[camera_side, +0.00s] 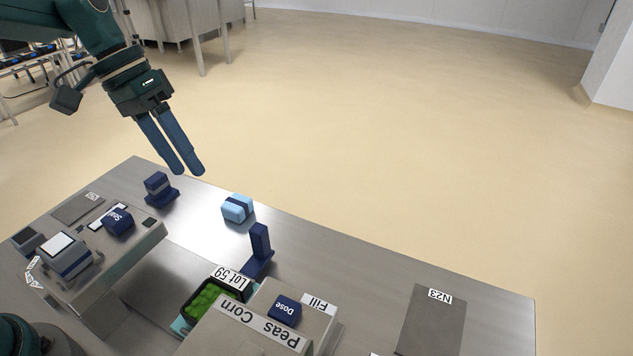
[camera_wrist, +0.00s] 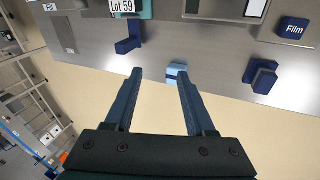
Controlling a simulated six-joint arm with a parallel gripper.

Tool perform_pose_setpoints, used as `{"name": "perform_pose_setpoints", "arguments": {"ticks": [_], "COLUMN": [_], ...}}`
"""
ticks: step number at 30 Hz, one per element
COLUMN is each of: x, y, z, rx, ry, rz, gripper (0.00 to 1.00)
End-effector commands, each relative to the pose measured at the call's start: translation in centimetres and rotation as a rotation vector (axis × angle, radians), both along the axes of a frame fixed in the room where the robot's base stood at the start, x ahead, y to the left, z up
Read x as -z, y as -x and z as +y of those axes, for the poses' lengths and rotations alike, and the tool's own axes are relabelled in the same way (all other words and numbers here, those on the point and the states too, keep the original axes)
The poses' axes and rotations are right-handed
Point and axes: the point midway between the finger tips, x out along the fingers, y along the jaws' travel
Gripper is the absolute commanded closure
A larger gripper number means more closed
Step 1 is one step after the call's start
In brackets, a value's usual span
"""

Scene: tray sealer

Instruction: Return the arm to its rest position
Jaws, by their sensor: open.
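My gripper (camera_side: 189,171) hangs at the upper left in the side view, above the back edge of the metal table (camera_side: 375,262). Its two long blue fingers are apart, with nothing between them. In the wrist view the fingers of my gripper (camera_wrist: 158,78) point toward the table edge, and the gap between them is empty. A light blue block with a darker band (camera_side: 237,208) lies on the table, apart from the fingers; in the wrist view this block (camera_wrist: 175,74) shows beyond the fingertips.
A dark blue stand (camera_side: 158,190) and an upright blue bracket (camera_side: 260,245) stand near the block. A sealer unit (camera_side: 140,238) is at left. A green-filled tray (camera_side: 205,298) sits beside the "Peas Corn" dispenser (camera_side: 300,322). A grey N23 plate (camera_side: 432,325) lies at right.

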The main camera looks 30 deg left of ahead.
Motion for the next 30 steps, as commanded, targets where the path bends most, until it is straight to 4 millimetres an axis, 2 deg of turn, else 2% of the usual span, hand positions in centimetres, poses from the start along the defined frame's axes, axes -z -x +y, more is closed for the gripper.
{"name": "perform_pose_setpoints", "arguments": {"ticks": [1,6,12,16,21,25,28,30], "x": [-1.4,-4.2,-5.6,-5.5,-4.2,-2.6,-1.4,-1.6], "y": [0.8,4.0,8.3,11.1,13.9,15.3,15.6,15.4], "z": [-0.7,-2.2,-3.1,-3.1,-2.6,-1.8,-1.3,-1.2], "rx": [0.023,0.054,0.045,0.020,-0.032,-0.085,-0.130,-0.155], "ry": [-0.022,-0.104,-0.192,-0.244,-0.297,-0.326,-0.340,-0.337], "rz": [-0.040,-0.137,-0.244,-0.314,-0.390,-0.414,-0.394,-0.402], "gripper": [0.45,0.45,0.45,0.45,0.45,0.45,0.45,0.45]}}
